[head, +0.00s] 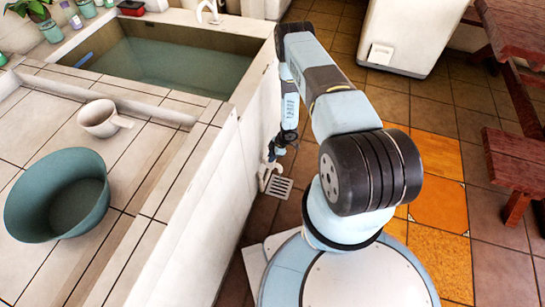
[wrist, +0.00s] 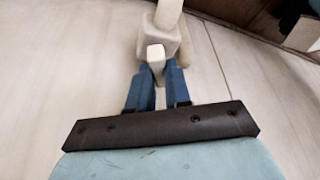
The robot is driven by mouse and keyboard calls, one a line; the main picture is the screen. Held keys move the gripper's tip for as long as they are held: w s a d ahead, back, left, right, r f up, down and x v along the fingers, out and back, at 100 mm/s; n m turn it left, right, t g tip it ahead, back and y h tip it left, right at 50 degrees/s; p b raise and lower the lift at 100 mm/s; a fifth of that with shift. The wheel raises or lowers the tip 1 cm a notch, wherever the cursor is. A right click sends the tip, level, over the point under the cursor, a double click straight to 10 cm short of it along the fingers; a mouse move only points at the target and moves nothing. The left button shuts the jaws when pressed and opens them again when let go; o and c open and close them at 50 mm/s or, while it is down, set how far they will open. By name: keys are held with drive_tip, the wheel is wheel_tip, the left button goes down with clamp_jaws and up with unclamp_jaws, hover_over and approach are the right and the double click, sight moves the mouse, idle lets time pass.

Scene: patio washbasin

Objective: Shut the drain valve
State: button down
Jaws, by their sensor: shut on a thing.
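My gripper (wrist: 158,82) reaches down beside the white basin wall, and its two blue fingers are closed on the cream handle (wrist: 155,53) of the drain valve. The valve's cream body (wrist: 158,37) and pipe show just beyond the fingertips in the wrist view. In the head view my gripper (head: 277,148) is low at the wall, partly dark against it. The drain valve's pale pipe (head: 265,172) shows just below it. I cannot tell the handle's exact angle.
The basin (head: 175,62) holds greenish water. A teal bowl (head: 58,195) and a white cup (head: 103,118) stand on the tiled counter. A floor grate (head: 279,187) lies near the valve. A wooden bench (head: 515,160) stands at the right, with open tiled floor before it.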

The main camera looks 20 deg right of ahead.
drive_tip(key=shift+s+m, duration=0.15)
drive_tip(key=shift+m, duration=0.15)
drive_tip(key=shift+s+a+m+t+h, duration=0.1)
drive_tip(key=shift+m+t+h, duration=0.3)
drive_tip(key=shift+m, duration=0.85)
drive_tip(key=shift+s+m+t+h, duration=0.1)
drive_tip(key=shift+m+t, duration=0.5)
drive_tip(key=shift+m, duration=0.65)
drive_tip(key=c, duration=1.1)
unclamp_jaws()
drive_tip(key=shift+o, duration=0.2)
drive_tip(key=shift+w, duration=0.1)
drive_tip(key=shift+r, duration=0.3)
drive_tip(key=v, duration=1.3)
